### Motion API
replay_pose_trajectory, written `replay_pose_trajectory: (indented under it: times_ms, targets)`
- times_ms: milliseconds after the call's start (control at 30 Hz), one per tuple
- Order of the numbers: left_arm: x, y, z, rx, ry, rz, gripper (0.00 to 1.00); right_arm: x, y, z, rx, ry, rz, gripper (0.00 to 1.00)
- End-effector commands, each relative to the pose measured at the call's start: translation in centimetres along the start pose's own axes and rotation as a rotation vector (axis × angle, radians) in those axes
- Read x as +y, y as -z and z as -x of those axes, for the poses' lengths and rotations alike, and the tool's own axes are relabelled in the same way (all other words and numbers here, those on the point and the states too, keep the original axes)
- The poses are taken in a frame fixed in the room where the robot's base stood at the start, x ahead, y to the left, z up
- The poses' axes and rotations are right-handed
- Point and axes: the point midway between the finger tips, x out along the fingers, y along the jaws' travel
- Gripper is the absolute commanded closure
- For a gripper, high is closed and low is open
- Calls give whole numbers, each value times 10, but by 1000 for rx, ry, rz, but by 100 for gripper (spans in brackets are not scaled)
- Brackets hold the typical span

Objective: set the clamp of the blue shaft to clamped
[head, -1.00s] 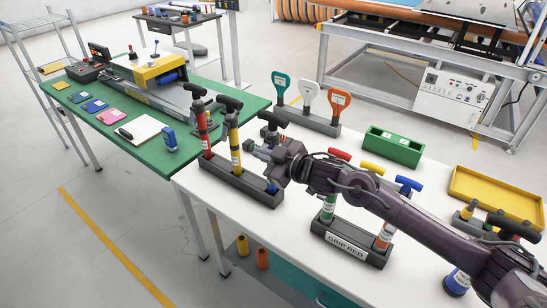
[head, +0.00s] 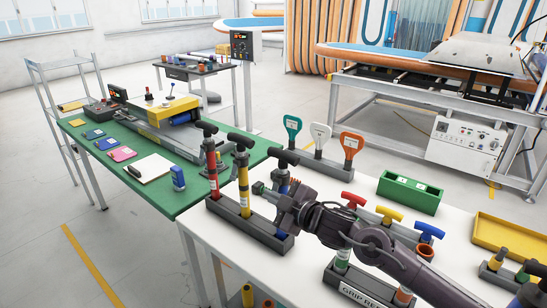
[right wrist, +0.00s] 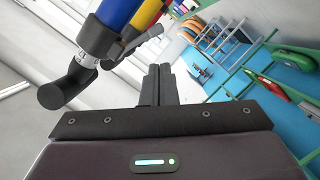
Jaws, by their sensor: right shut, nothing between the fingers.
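The blue shaft (head: 282,187) stands upright at the right end of a dark rack (head: 232,224), beside a yellow shaft (head: 243,187) and a red shaft (head: 212,170). Each has a black T-handle. My right gripper (head: 259,188) is shut and empty close to the blue shaft, partly covering it. In the right wrist view the shut fingers (right wrist: 158,84) are beside and below the blue shaft (right wrist: 117,12), apart from it in the picture.
A second rack (head: 362,290) with coloured handles stands under my right forearm. A green box (head: 410,193), a yellow tray (head: 506,240) and a paddle stand (head: 330,167) are behind. A green table (head: 140,178) adjoins at left.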

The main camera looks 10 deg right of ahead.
Motion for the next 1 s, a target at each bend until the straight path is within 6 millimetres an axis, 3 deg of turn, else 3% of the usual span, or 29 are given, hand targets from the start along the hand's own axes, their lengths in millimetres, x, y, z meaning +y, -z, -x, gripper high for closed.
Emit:
replay_pose_trajectory:
  times_ms: [600,800,1000]
  targets:
    - [4,-1,-5,-1,-4,2,64,103,102,26,2,-6,3,100]
    - [4,-2,-5,-2,-4,2,64,124,123,31,0,-2,2,100]
    - [3,-2,-4,-2,-4,1,64,131,130,33,-2,-1,0,100]
